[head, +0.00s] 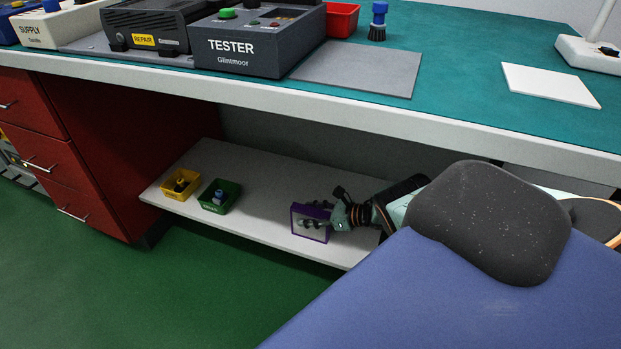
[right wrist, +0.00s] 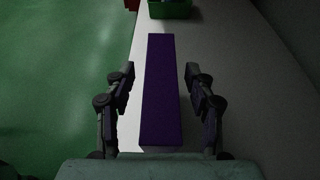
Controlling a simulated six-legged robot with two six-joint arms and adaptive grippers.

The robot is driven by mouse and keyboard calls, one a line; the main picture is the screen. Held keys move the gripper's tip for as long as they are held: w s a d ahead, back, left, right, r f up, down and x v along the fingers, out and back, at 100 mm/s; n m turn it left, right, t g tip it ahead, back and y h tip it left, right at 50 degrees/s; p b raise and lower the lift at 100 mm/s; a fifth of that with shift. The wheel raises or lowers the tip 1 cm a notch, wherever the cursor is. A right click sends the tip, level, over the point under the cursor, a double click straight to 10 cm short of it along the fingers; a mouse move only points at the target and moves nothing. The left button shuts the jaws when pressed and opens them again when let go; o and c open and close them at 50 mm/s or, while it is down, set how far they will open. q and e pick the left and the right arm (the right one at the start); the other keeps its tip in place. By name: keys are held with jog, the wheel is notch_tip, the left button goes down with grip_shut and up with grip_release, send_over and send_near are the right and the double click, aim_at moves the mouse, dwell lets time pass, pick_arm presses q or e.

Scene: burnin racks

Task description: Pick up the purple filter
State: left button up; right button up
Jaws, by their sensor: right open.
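The purple filter (head: 297,222) stands near the front edge of the low white shelf under the bench. In the head view it shows as a flat square with a purple frame, partly covered by my right gripper (head: 313,221). In the right wrist view the filter (right wrist: 160,90) shows as a long purple bar between the two fingers of my right gripper (right wrist: 160,108). The gripper is open, with a gap on each side of the filter. My left gripper is not in view.
A green bin (head: 230,189) and a yellow bin (head: 167,188) stand on the shelf (head: 262,205) left of the filter. The workbench edge (head: 330,118) runs above the shelf. A red drawer cabinet (head: 75,165) is at the left, and a chair (head: 490,225) at the right front.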

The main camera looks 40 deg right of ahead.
jog(key=shift+r, duration=0.1)
grip_shut()
dwell(0.3)
jog(key=shift+r, duration=0.15)
jog(key=shift+r+p, duration=0.9)
jog(key=shift+p, duration=0.15)
jog(key=shift+r+p, duration=0.8)
jog(key=shift+r, duration=0.05)
jog(key=s+d, duration=0.4)
jog(key=s, duration=0.4)
jog(key=s+d+p, duration=0.1)
jog(key=s+d, duration=0.3)
jog(key=s, duration=0.4)
jog(key=shift+d+f+p, duration=0.2)
jog(key=shift+d+p, duration=0.05)
jog(key=shift+p, duration=0.05)
jog(key=shift+w+a, duration=0.1)
jog(key=shift+a, duration=0.05)
